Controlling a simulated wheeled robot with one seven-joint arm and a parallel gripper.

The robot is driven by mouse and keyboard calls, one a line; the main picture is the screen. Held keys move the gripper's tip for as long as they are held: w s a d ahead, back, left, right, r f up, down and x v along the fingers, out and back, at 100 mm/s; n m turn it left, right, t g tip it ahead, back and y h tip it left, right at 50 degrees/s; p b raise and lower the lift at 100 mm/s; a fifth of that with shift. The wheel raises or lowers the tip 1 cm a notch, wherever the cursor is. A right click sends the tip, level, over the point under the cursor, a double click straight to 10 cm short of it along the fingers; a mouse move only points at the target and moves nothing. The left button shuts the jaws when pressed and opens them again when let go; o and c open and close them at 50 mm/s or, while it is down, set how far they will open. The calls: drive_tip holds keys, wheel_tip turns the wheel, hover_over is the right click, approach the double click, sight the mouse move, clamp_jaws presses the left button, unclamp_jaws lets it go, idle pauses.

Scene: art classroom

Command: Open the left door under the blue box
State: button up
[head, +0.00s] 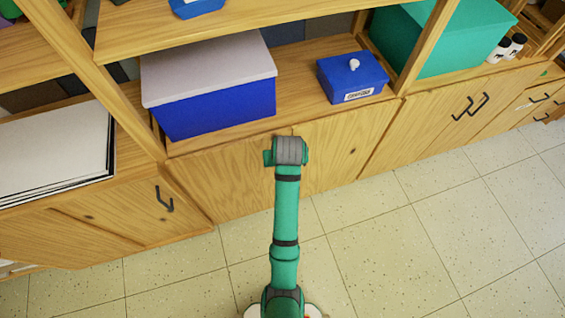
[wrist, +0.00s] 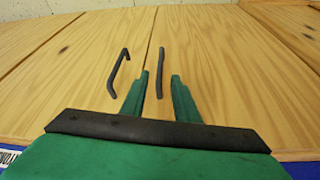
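The large blue box (head: 222,102) with a grey lid stands on the shelf in the head view. Below it is the left wooden door (head: 222,182); the right door (head: 345,145) adjoins it. Both look closed. My arm hides their handles in the head view. The wrist view is turned round, with the floor at the top. There, the left door's dark handle (wrist: 160,72) is right of the seam, and the right door's handle (wrist: 119,72) is left of it. My gripper (wrist: 160,76) is open, its green fingers on either side of the left door's handle. Contact is unclear.
A small labelled blue box (head: 352,77) and a teal box (head: 440,38) stand on the shelf further right. White sheets (head: 55,150) lie on the left counter above another handled door (head: 130,215). The tiled floor (head: 400,240) before the cabinets is clear.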

drive_tip(key=x, duration=0.8)
drive_tip(key=shift+w+f, duration=0.15)
drive_tip(key=shift+f, duration=0.15)
clamp_jaws()
